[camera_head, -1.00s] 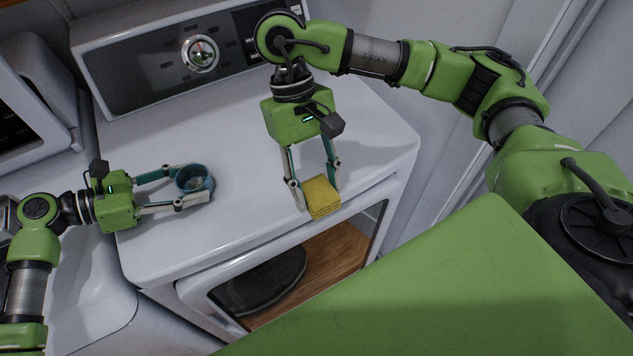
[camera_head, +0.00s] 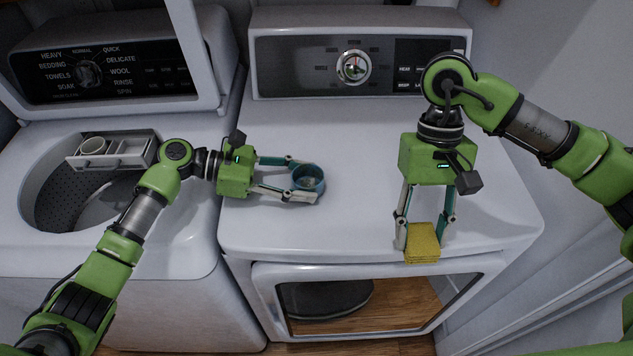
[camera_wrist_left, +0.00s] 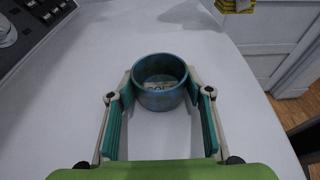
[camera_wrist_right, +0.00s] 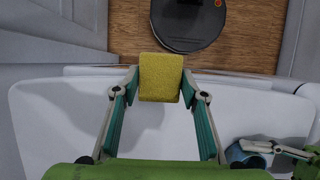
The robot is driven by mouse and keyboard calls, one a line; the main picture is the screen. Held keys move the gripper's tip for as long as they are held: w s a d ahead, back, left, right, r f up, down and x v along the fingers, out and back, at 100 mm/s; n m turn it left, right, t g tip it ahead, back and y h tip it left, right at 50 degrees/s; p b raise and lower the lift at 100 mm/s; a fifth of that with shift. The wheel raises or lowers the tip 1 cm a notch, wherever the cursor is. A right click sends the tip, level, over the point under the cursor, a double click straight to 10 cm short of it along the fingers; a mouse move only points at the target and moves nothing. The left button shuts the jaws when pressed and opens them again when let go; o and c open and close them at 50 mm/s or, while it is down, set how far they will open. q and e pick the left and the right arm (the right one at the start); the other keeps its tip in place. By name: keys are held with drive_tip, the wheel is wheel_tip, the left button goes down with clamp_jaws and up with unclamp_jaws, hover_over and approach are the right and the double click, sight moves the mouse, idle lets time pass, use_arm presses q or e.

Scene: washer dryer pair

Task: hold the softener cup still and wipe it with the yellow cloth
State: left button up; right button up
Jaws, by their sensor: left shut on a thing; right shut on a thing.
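The softener cup (camera_head: 308,179) is a small round blue cup on the dryer's white top, upright with its open side up. My left gripper (camera_head: 304,180) is shut on it from the left. In the left wrist view the cup (camera_wrist_left: 160,98) sits between the fingertips, with a pale marking inside. The yellow cloth (camera_head: 422,243) is a folded pad at the dryer top's front edge. My right gripper (camera_head: 424,236) is shut on it, pointing toward the front. The right wrist view shows the cloth (camera_wrist_right: 160,77) between the fingertips. Cloth and cup are apart.
The dryer top (camera_head: 350,130) is clear between the cup and cloth. The dryer's control panel (camera_head: 350,66) stands behind. The open washer (camera_head: 190,235) is at left, with a detergent drawer (camera_head: 118,150) over its drum. A dark round thing lies on the wooden floor, seen in the right wrist view (camera_wrist_right: 188,22).

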idle(0.4)
drive_tip(key=w+a+r+m+t+y, duration=0.2)
drive_tip(key=w+a+r+m, duration=0.2)
drive_tip(key=w+a+m, duration=0.5)
drive_tip(key=w+a+r+m+t+y, duration=0.35)
drive_tip(key=w+a+m, duration=0.35)
drive_tip(key=w+m, duration=0.25)
drive_tip(key=shift+n+g+h, duration=0.25)
drive_tip(key=shift+g+h, duration=0.2)
drive_tip(key=shift+h, duration=0.1)
drive_tip(key=shift+w+f, duration=0.2)
drive_tip(key=shift+f, duration=3.35)
drive_tip(key=shift+s, duration=2.25)
drive_tip(key=shift+w, duration=2.35)
wheel_tip(320, 180, up, 8)
